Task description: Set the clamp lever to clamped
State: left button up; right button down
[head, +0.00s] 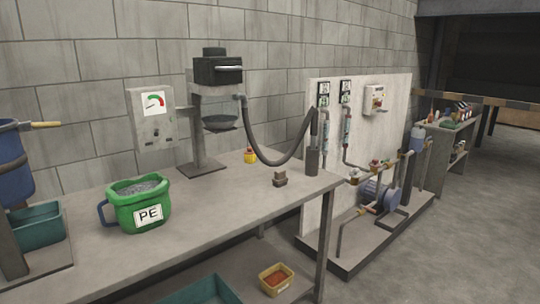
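No part is marked as the clamp lever, and I cannot tell for certain which one it is. A lever-like pale wooden handle (45,124) sticks out to the right from the top of a blue drum (14,165) at the left edge. A light metal bar (229,68) crosses the front of the black head (217,71) of a hopper machine at the back of the bench. Whether either is clamped cannot be read. Neither of my grippers is in view.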

aim_at(42, 124)
jog(key=k+j+u, duration=0.2)
jog(key=j, duration=0.4)
jog(key=k+j+u, duration=0.2)
jog(key=j, duration=0.35)
jog(key=j+u, duration=0.25)
jog(key=j, duration=0.35)
jog(key=k+j+u, duration=0.2)
jog(key=j, duration=0.45)
jog(key=i+l+u, duration=0.15)
jog(key=l, duration=0.2)
jog(key=i+l+u, duration=0.15)
jog(key=l, duration=0.25)
jog(key=i+l+u, duration=0.2)
jog(key=i+l, duration=0.1)
jog(key=l, duration=0.1)
